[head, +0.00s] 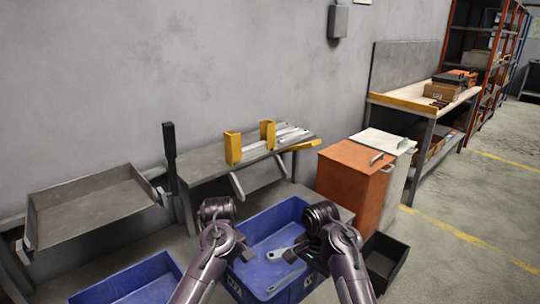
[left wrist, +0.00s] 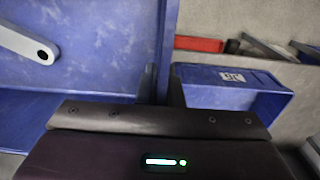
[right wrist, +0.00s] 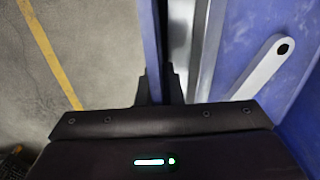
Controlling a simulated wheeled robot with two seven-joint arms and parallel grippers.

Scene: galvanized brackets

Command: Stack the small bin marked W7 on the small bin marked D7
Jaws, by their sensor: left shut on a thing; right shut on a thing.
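A blue bin (head: 262,226) is between my two grippers, with grey metal pieces (head: 283,252) in it. My left gripper (head: 243,254) is shut on its left wall, seen close in the left wrist view (left wrist: 166,45). My right gripper (head: 298,250) is shut on its right wall, seen in the right wrist view (right wrist: 152,40). A second blue bin (head: 158,268) is at the lower left, apart from the first. It carries a white label in the left wrist view (left wrist: 262,77), whose mark I cannot read. I cannot tell which bin is W7 or D7.
A grey tray (head: 85,205) with a black upright handle stands at left. A bench (head: 225,165) with yellow holders is behind. Orange (head: 350,180) and white cabinets and a black open bin (head: 390,255) stand at right. Open floor lies beyond.

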